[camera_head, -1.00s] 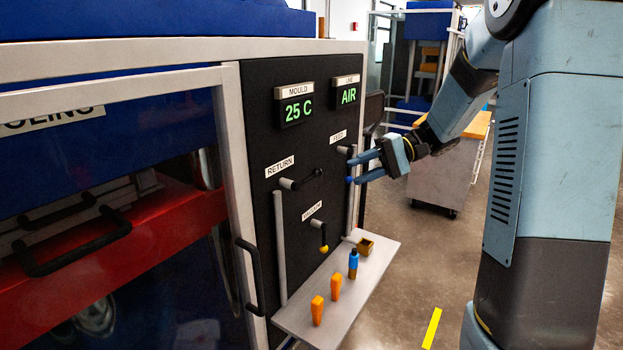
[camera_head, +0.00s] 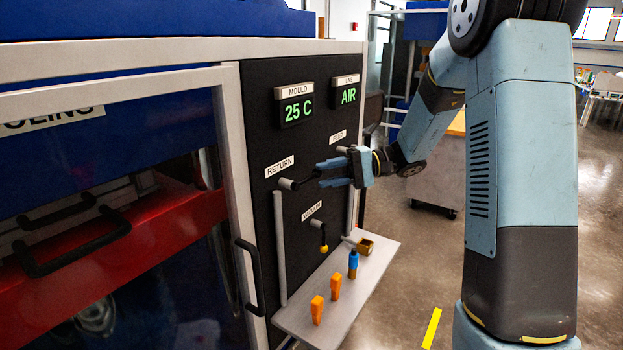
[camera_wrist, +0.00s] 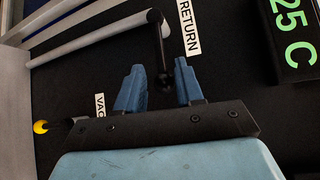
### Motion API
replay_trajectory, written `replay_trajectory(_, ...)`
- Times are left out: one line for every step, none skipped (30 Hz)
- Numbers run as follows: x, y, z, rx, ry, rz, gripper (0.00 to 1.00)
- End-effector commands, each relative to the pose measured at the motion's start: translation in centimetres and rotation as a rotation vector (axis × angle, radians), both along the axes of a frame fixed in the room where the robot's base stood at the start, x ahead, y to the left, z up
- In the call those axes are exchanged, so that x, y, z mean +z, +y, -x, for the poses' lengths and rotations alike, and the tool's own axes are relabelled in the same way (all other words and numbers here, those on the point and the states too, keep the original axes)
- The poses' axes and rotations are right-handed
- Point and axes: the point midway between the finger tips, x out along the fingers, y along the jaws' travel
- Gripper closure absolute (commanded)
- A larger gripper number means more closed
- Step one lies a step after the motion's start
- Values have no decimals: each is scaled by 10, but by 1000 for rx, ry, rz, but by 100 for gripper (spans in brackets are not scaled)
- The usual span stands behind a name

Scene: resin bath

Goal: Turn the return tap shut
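The return tap (camera_head: 287,184) is on the black panel under the RETURN label (camera_head: 279,167). Its dark lever points right and slightly up in the head view. My gripper (camera_head: 321,174) is at the lever's free end, with its blue fingers pointing left. In the wrist view, the lever (camera_wrist: 161,47) runs down into the gap between my open fingers (camera_wrist: 158,68), with dark space visible on both sides. Contact between the fingers and the lever cannot be told.
The vacuum tap (camera_head: 323,238) with a yellow tip is below. A feed tap (camera_head: 342,150) is right of it, partly behind my gripper. A shelf (camera_head: 310,322) below holds orange pieces and a blue-topped bottle (camera_head: 353,264). A vertical grey pipe (camera_head: 280,250) runs under the return tap.

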Motion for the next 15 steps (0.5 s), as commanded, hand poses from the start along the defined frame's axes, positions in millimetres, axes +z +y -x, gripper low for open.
replay_trajectory(-1, 10, 2, 3, 1, -1, 63)
replay_trajectory(-2, 14, 2, 4, 1, -1, 63)
replay_trajectory(-3, 20, 3, 3, 0, 0, 63)
replay_trajectory(-3, 24, 4, 3, 0, 0, 63)
replay_trajectory(-4, 28, 4, 3, 0, 0, 63)
replay_trajectory(-4, 33, 5, 3, 0, -1, 63)
replay_trajectory(-4, 36, 5, 3, 0, -1, 63)
replay_trajectory(-5, 38, 5, 2, -1, -1, 63)
replay_trajectory(-5, 41, 6, 2, -1, 0, 63)
replay_trajectory(-6, 43, 6, 2, -1, 0, 63)
replay_trajectory(-6, 44, 6, 2, -1, 0, 63)
replay_trajectory(-6, 46, 6, 2, -1, 0, 63)
replay_trajectory(-6, 47, 6, 2, -1, 0, 63)
replay_trajectory(-6, 48, 7, 1, -1, 0, 63)
replay_trajectory(-6, 48, 7, 1, -1, 0, 63)
